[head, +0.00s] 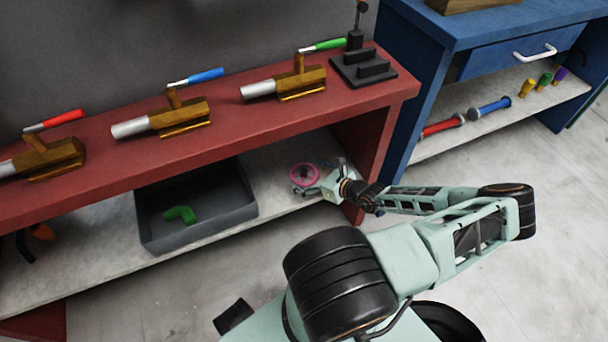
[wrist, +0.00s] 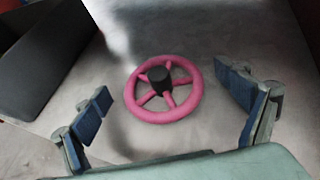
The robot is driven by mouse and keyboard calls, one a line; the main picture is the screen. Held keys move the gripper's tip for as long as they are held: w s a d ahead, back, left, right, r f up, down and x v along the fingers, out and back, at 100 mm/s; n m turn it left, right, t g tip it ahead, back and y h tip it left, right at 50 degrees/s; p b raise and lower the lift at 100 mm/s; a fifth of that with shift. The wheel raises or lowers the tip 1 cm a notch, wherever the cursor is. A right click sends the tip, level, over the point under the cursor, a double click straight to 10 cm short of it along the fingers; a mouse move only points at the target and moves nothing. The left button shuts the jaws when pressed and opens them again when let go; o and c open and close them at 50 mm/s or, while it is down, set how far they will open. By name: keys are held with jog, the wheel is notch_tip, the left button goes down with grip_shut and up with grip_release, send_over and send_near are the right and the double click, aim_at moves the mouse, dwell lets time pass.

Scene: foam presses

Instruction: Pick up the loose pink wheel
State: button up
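The loose pink wheel (wrist: 190,104) lies flat on the grey lower shelf, with a black hub and several spokes. In the head view the pink wheel (head: 303,174) shows at the right part of that shelf, just beyond my gripper. My gripper (wrist: 172,103) is open, one blue-padded finger on each side of the wheel in the wrist view. The fingers look apart from the wheel, and nothing is held. In the head view my gripper (head: 309,186) reaches in under the red bench top, and its fingers are small and partly unclear.
A dark grey bin (head: 198,237) with a green bent piece (head: 180,214) stands left of the wheel on the shelf (head: 100,246). The red bench top (head: 225,118) overhangs the shelf and carries brass presses. A red side panel (head: 362,150) bounds the right. The shelf around the wheel is clear.

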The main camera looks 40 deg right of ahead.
jog(key=c, duration=1.3)
jog(key=shift+r, duration=0.15)
